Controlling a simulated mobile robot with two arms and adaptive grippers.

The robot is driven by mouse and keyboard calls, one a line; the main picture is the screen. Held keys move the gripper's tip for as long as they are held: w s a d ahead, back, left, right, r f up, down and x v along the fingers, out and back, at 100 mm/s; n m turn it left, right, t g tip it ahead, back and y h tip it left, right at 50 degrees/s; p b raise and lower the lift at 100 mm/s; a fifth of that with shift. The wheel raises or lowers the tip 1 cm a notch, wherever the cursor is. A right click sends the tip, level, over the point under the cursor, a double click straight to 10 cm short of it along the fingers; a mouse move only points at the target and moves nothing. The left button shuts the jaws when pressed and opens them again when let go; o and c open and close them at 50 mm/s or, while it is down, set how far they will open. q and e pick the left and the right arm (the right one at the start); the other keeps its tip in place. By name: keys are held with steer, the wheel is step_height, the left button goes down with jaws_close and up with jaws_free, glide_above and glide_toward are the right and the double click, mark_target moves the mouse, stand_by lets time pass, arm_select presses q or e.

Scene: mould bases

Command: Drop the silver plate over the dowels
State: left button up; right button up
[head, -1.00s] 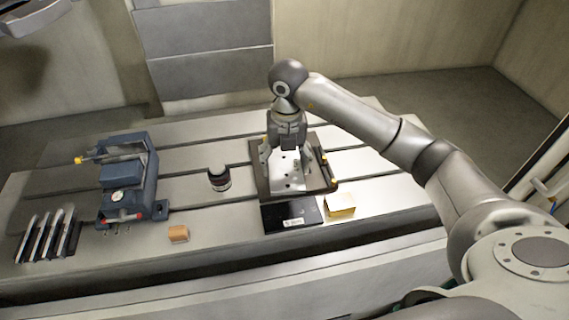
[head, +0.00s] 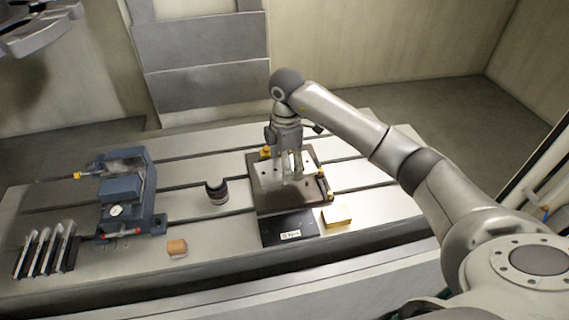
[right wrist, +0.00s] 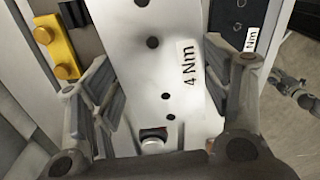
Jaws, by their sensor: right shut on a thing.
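The silver plate (head: 266,176) lies at or just above a dark base (head: 288,205) on the table. My right gripper (head: 291,173) points down over it. In the right wrist view the silver plate (right wrist: 160,72) fills the middle, with several dark holes and a "4 Nm" label. My right fingers (right wrist: 165,95) are shut on its two long sides. A round metal piece (right wrist: 152,146) shows near its lower end; I cannot tell if it is a dowel. The dowels are otherwise not made out, and neither is the gap under the plate.
A black labelled plate (head: 288,228) and a brass block (head: 337,216) lie in front. The table between is clear.

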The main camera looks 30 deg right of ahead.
steer(key=shift+w+d+m, duration=0.15)
steer(key=shift+w+m, duration=0.05)
steer(key=shift+m, duration=0.4)
steer(key=b, duration=0.4)
glide_above(286, 189)
step_height(286, 189, down, 5)
steer(key=shift+r, duration=0.2)
steer(key=shift+w+f, duration=0.1)
steer(key=shift+f, duration=0.3)
steer(key=shift+p, duration=0.3)
steer(key=shift+f, duration=0.2)
steer(key=shift+f+b, duration=0.35)
steer(key=shift+f, duration=0.1)
steer(key=shift+f, duration=0.5)
